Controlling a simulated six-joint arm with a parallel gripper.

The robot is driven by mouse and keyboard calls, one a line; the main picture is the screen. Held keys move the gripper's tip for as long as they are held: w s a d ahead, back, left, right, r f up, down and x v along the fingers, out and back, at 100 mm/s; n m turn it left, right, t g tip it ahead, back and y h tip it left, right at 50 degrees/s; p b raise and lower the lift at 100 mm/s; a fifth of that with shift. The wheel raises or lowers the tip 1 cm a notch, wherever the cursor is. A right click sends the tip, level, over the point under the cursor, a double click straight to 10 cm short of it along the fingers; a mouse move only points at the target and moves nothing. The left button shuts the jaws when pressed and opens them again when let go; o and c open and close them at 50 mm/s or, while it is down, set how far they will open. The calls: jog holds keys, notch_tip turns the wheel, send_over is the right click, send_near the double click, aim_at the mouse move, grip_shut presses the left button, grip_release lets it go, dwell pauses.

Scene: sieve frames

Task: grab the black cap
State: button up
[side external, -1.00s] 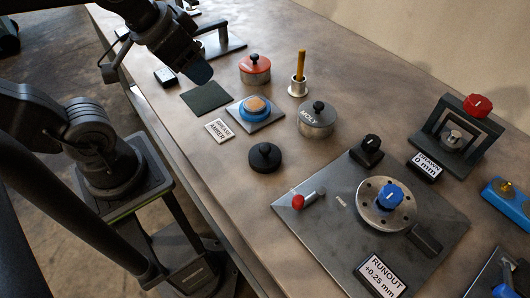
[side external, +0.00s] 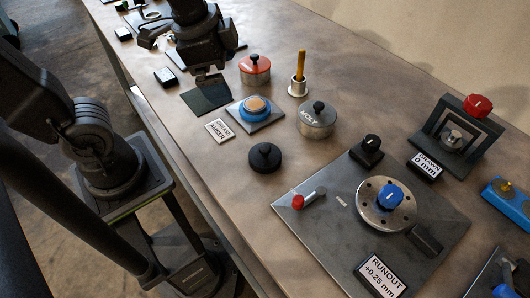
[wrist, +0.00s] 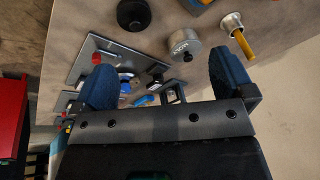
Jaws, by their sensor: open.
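The black cap (side external: 265,158) is a round, dark lid with a small knob on top. It lies on the bench in front of the amber grease pot and left of the metal plate. It also shows at the top of the wrist view (wrist: 133,14), beyond my fingers. My gripper (side external: 207,84) is above the dark mat, behind and to the left of the cap and apart from it. In the wrist view my gripper (wrist: 165,75) has its two blue fingers wide apart with nothing between them.
Near the cap stand the amber grease pot (side external: 254,108) on its blue-ringed base, the MOLY tin (side external: 316,122) and the GREASE AMBER label (side external: 219,131). A red-lidded tin (side external: 255,70) and a cup with a yellow stick (side external: 298,88) stand behind. The metal plate (side external: 330,222) lies to the right.

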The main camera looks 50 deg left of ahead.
aim_at(264, 146)
jog(key=w+d+f+m+g, duration=0.4)
jog(key=d+m, duration=0.3)
jog(key=m, duration=0.4)
jog(key=shift+t+y, duration=0.3)
jog(key=shift+t, duration=0.1)
notch_tip(264, 146, down, 9)
jog(key=shift+f, duration=0.1)
jog(key=shift+a+f, duration=0.2)
jog(key=shift+f, duration=2.55)
jog(key=c, duration=0.8)
